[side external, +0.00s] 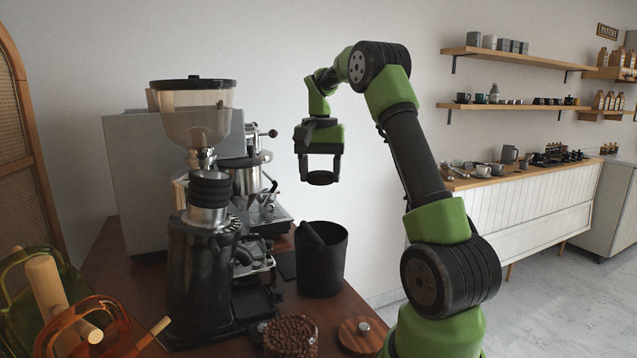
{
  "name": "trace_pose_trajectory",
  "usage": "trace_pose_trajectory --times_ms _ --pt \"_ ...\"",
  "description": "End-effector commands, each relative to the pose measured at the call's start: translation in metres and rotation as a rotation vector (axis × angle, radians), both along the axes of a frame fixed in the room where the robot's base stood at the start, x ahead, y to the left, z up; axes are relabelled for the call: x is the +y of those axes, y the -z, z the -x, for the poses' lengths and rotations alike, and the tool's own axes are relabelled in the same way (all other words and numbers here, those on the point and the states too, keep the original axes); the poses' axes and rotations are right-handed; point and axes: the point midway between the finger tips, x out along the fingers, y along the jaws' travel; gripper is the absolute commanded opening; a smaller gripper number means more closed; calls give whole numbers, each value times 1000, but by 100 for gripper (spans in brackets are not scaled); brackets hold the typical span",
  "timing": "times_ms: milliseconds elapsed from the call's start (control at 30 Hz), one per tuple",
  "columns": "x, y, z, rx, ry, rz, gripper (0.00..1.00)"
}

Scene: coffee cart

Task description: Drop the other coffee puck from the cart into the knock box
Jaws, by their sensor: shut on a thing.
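My gripper (320,176) is shut on a dark round coffee puck (320,178), held flat between its two fingers. It hangs in the air above the black knock box (333,270). The knock box is an open round bin on the cart (352,312), with a dark bar across its mouth. The puck is clear of the rim by a good gap. The inside of the knock box is mostly hidden. I see no other loose puck on the cart.
A black grinder (200,265) and an espresso machine (135,165) stand left of the knock box. A jar of beans (290,337) and a round wooden lid (362,335) sit at the front. The air right of the gripper is free up to my arm.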

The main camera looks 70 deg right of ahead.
Motion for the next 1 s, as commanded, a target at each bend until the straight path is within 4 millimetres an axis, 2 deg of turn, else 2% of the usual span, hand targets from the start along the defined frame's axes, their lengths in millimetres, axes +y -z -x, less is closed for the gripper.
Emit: trace_pose_trajectory --times_ms 33,200,500,833,1000 --pt "-10 2 -2 0 4 1 35" --pt "-34 3 -4 -3 7 0 35" --pt "-58 8 -3 -10 12 0 35" --pt "-57 45 -3 -7 8 -4 35" --pt "-57 58 -3 -10 9 -2 35"
